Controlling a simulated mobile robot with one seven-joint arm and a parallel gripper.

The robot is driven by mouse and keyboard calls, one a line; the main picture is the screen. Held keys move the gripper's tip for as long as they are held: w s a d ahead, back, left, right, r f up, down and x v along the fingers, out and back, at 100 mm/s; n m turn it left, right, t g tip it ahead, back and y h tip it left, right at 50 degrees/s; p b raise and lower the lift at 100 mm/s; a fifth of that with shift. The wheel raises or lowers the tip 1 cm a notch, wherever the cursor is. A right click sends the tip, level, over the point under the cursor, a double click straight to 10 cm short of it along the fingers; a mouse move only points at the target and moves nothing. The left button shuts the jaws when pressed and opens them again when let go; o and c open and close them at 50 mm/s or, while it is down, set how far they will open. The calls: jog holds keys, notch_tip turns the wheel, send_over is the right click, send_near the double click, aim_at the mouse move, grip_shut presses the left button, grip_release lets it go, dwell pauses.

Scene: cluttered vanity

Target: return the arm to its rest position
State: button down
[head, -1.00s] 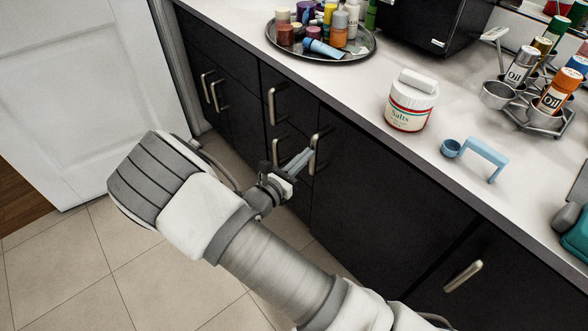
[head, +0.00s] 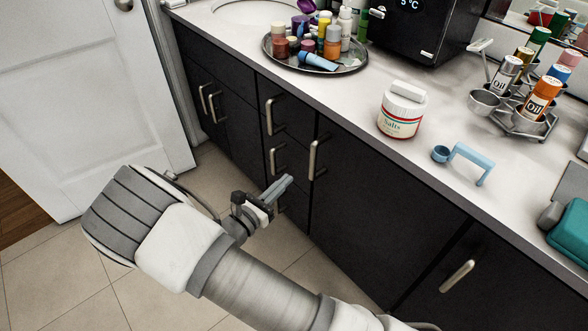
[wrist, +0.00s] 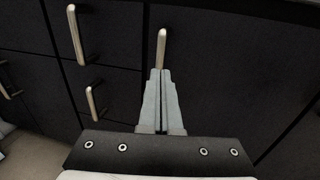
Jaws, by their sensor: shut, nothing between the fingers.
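My gripper (head: 286,182) is in front of the dark cabinet doors, below the counter's front edge. In the wrist view the two grey fingers of my gripper (wrist: 161,75) lie together with nothing between them. They point toward a vertical metal door handle (wrist: 161,48); whether they touch it cannot be told from the wrist view, but the head view shows the fingers below and left of that handle (head: 313,160). My arm comes in from the bottom of the head view, bent.
The counter (head: 330,100) holds a round tray (head: 275,54) of bottles, a Salts jar (head: 401,115), a light-blue scoop (head: 472,160), an oil rack (head: 520,122) and a teal case (head: 570,230). A white door (head: 90,90) stands at left. The tiled floor (head: 60,275) is clear.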

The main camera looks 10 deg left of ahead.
jog(key=v, duration=0.5)
jog(key=s+d+r+m+g+y, duration=0.25)
jog(key=d+r+m+g, duration=0.25)
jog(key=d+r+m, duration=0.25)
jog(key=s+d+r+m+g+y, duration=0.1)
jog(key=s+d+r+m+g, duration=0.3)
jog(key=d+r+m, duration=0.4)
jog(key=s+d+r+m+g+y, duration=0.25)
jog(key=d+r+m+g, duration=0.3)
jog(key=d+m, duration=0.3)
jog(key=s+d+r+m+t+y, duration=0.2)
jog(key=s+r+m+t+y, duration=0.1)
jog(key=s+r+m+t, duration=0.3)
notch_tip(320, 180, up, 19)
jog(key=g+p, duration=0.1)
jog(key=p, duration=1.7)
jog(key=shift+s+a+p, duration=0.15)
jog(key=shift+s+p, duration=0.25)
